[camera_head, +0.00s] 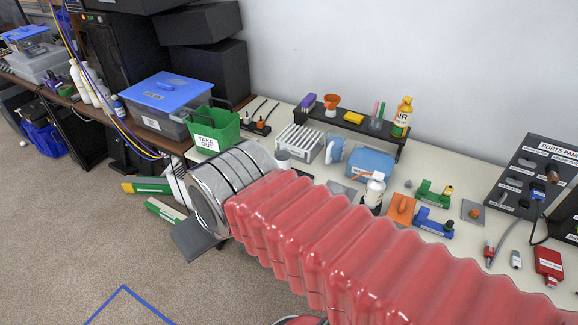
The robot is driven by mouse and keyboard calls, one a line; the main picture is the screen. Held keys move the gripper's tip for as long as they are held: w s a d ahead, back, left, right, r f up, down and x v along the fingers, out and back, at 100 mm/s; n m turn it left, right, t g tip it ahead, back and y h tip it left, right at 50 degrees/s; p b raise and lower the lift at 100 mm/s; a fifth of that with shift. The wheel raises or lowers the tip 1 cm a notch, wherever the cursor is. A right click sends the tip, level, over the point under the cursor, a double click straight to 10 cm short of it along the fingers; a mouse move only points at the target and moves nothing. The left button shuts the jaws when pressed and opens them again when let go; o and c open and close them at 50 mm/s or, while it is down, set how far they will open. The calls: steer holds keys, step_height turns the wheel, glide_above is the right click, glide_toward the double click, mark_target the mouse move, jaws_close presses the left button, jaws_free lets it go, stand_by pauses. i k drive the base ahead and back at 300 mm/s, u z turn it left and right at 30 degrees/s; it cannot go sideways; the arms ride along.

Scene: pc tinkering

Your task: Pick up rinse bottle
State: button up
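The likely rinse bottle is a white bottle (373,190) with an orange nozzle pointing left. It stands upright on the white worktop, just behind my red ribbed arm, which hides its lower part. My gripper (186,213) is at the left end of the arm, beyond the shiny metal cuff, in front of the worktop's left end. Its finger parts show apart, with a dark plate low and a pale part above, and I see nothing held between them. My gripper is well left of the bottle.
A blue box (370,161) stands close behind the bottle. A black shelf (337,123) with a yellow spray can (402,117) is at the back. A green bin (217,130) and a blue-lidded box (168,102) stand left. A ports panel (535,175) is right. Carpet is clear lower left.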

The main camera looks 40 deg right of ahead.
mark_target(283, 154)
steer(key=z, duration=0.15)
steer(key=i, duration=1)
steer(key=z, duration=0.05)
